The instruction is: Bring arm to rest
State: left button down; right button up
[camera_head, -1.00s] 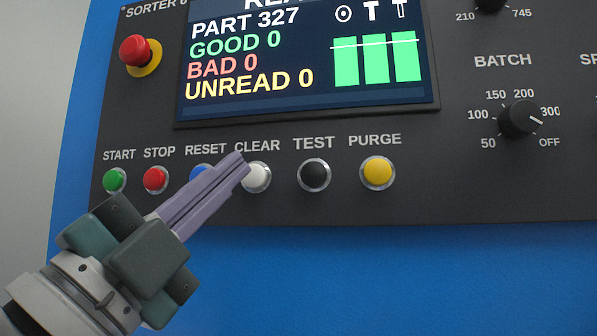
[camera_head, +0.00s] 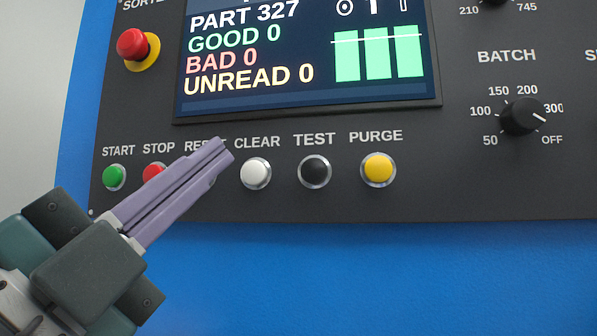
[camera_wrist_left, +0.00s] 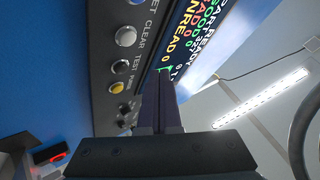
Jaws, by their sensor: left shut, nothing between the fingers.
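My left gripper (camera_head: 218,152) is in the lower left of the head view, in front of the sorter panel (camera_head: 400,200). Its purple fingers are shut together with nothing between them. They point up and right, and in the picture they cover the blue RESET button and part of the red STOP button (camera_head: 153,174). In the left wrist view the shut fingers (camera_wrist_left: 160,75) show at the centre, with the panel on the left. I cannot tell the exact gap between the fingertips and the panel. My right gripper is not in view.
The green START (camera_head: 114,177), white CLEAR (camera_head: 255,173), black TEST (camera_head: 314,171) and yellow PURGE (camera_head: 378,169) buttons are uncovered. The screen (camera_head: 300,60), red emergency knob (camera_head: 134,44) and BATCH dial (camera_head: 521,117) are above. Below the panel is a bare blue surface (camera_head: 400,280).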

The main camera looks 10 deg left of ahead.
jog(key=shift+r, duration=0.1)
pick_arm(q)
jog(key=w+a+f+n+g+y+p, duration=0.1)
jog(key=a+f+n+g+y+p, duration=0.6)
jog(key=n+y+p, duration=0.45)
jog(key=s+d+f+n+g+p, duration=0.1)
jog(key=s+f+n+g+p, duration=0.3)
jog(key=s+g, duration=0.45)
jog(key=s+f+n+g+p, duration=0.3)
jog(key=s+f+g+p, duration=0.15)
jog(key=s, duration=0.75)
notch_tip(320, 180, up, 36)
jog(key=w+p, duration=0.1)
jog(key=p, duration=3.5)
jog(key=shift+r+h, duration=0.2)
jog(key=shift+h, duration=0.15)
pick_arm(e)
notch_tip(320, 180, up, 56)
pick_arm(q)
jog(key=shift+f, duration=0.15)
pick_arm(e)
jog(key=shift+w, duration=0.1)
